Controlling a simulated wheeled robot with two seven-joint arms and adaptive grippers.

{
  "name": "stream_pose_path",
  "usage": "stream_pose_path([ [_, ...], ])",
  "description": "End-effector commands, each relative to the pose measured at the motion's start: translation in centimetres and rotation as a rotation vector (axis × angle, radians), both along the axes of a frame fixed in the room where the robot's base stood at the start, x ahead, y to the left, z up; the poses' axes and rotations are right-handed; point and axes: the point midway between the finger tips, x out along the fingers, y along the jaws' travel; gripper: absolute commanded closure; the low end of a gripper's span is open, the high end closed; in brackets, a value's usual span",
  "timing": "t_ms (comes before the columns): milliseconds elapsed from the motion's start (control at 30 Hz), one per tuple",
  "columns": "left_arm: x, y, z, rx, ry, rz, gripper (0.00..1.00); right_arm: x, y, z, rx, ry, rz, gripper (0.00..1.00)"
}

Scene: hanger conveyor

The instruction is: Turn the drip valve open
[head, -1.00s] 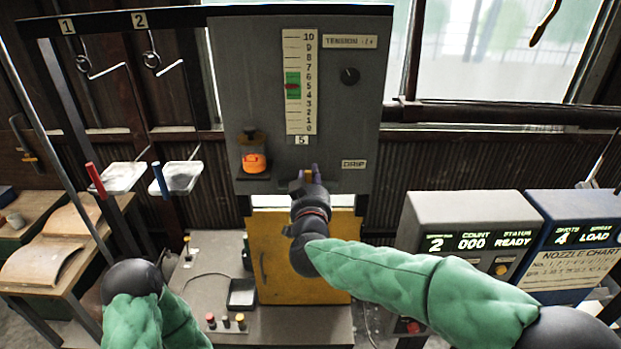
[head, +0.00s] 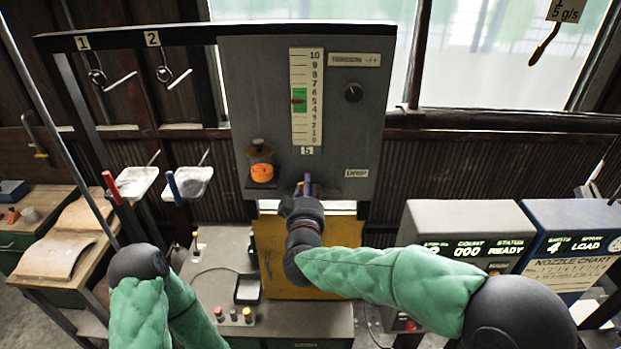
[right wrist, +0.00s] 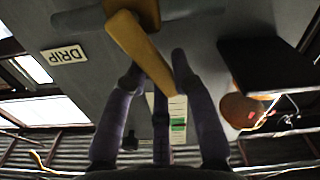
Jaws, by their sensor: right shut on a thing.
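The DRIP label (head: 357,173) also shows in the head view. My right gripper (right wrist: 155,72) has its purple fingers on either side of the handle's end and is shut on it. In the head view my right gripper (head: 307,184) is at the panel's lower edge, where my wrist hides most of the valve. My left gripper is out of view; only part of that arm shows at lower left.
An orange-filled jar (head: 261,165) stands left of the valve. A tension scale (head: 307,95) and a dark knob (head: 354,92) are on the panel above. White trays (head: 135,183) are at left, and display boxes (head: 465,235) at right. A yellow plate (head: 270,255) stands below the panel.

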Motion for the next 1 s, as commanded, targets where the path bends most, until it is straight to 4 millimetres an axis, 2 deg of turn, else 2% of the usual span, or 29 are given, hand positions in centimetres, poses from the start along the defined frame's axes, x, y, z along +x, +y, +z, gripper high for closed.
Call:
stream_pose_path([
  [33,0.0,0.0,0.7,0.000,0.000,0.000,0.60,0.0,0.2,0.2,-0.030,0.000,0.000,1.00],
  [300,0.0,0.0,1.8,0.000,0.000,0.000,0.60,0.0,0.7,-0.1,-0.148,-0.001,0.000,1.00],
  [867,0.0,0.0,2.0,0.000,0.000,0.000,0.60,0.0,0.9,-0.4,-0.185,-0.001,0.001,1.00],
  [900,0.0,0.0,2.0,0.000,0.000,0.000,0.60,0.0,0.9,-0.4,-0.185,-0.001,0.001,0.68],
  [933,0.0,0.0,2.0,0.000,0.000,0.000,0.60,0.0,0.9,-0.4,-0.185,-0.001,0.001,0.62],
  [1000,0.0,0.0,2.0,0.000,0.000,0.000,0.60,0.0,0.9,-0.4,-0.185,-0.001,0.001,0.62],
])
